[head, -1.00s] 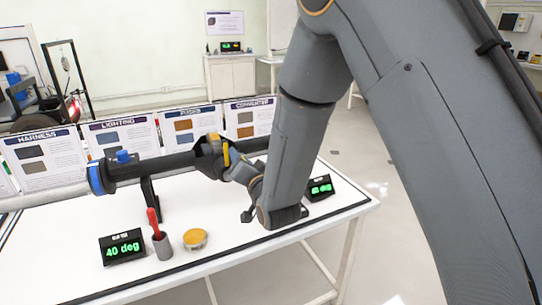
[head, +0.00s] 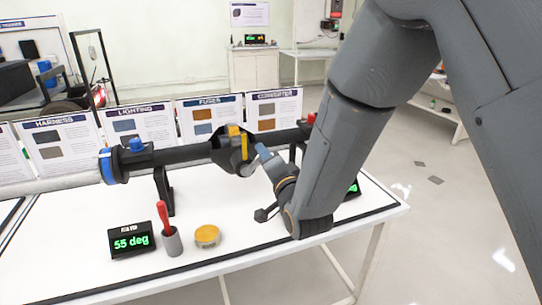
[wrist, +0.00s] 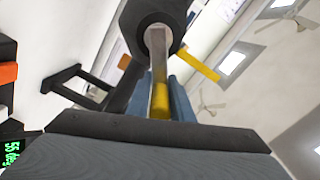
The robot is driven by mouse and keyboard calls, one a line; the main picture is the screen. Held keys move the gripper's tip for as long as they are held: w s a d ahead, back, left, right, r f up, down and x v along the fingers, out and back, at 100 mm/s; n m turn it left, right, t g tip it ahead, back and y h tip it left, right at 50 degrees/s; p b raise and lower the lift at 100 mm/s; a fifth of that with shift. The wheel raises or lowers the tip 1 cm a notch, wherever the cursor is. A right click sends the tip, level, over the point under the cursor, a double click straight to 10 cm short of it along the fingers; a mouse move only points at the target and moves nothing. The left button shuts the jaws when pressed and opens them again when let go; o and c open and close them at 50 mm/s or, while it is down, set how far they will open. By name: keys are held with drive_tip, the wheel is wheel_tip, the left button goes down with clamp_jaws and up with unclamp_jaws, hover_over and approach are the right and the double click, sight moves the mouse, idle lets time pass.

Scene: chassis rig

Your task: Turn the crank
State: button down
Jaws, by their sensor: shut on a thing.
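The crank has a dark round hub (head: 229,152) on a horizontal dark shaft (head: 190,154) above the white table. In the wrist view a metal crank arm (wrist: 159,60) runs from the hub to a yellow grip (wrist: 161,104). My gripper (wrist: 170,97) is shut on this grip, with blue-grey fingers beside it. In the head view my gripper (head: 263,153) is just right of the hub, and the grip is mostly hidden. A yellow bar (head: 235,137) sticks up at the hub. A display (head: 131,240) in front reads 55 deg.
A grey cup (head: 172,242) with a red-handled tool and a round yellow-topped tin (head: 207,236) stand on the white table (head: 70,265). Several information panels (head: 210,118) line its back edge. A second display (head: 353,188) is partly behind my arm. Floor is open to the right.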

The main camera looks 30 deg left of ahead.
drive_tip(key=shift+s+a+r, duration=0.15)
drive_tip(key=shift+s+a, duration=0.05)
drive_tip(key=shift+a, duration=0.05)
drive_tip(key=c, duration=1.9)
unclamp_jaws()
drive_tip(key=shift+o, duration=1.3)
drive_tip(key=shift+s, duration=0.15)
drive_tip(key=shift+w+d, duration=0.2)
drive_tip(key=shift+w, duration=0.05)
drive_tip(key=b+v, duration=0.1)
drive_tip(key=v, duration=0.6)
drive_tip(key=shift+s+d, duration=0.25)
drive_tip(key=shift+s, duration=0.05)
